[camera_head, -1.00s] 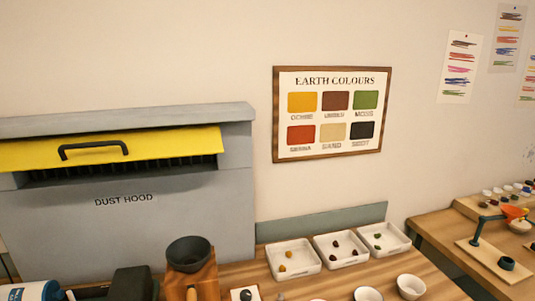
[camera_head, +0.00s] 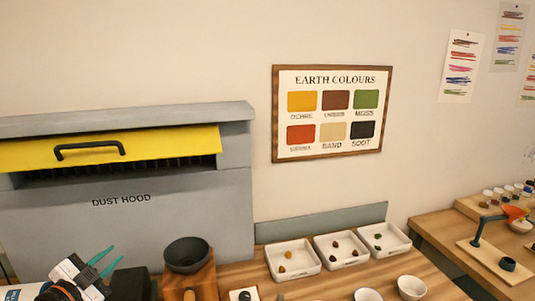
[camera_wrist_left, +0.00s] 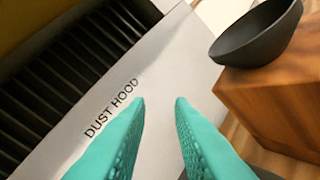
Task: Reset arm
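My left gripper (camera_head: 108,259) has teal fingers and shows at the lower left of the head view, in front of the grey dust hood (camera_head: 205,215). In the left wrist view its two fingers (camera_wrist_left: 158,100) are spread apart with nothing between them. The hood's grey front with its lettering shows beyond the fingertips. My right gripper is not in view.
A dark bowl (camera_head: 187,254) sits on a wooden block (camera_head: 200,280) to the right of the gripper; the bowl also shows in the wrist view (camera_wrist_left: 255,40). White trays (camera_head: 270,259) with small lumps and white bowls (camera_head: 411,287) stand further right. The hood has a yellow panel (camera_head: 185,143) with a black handle.

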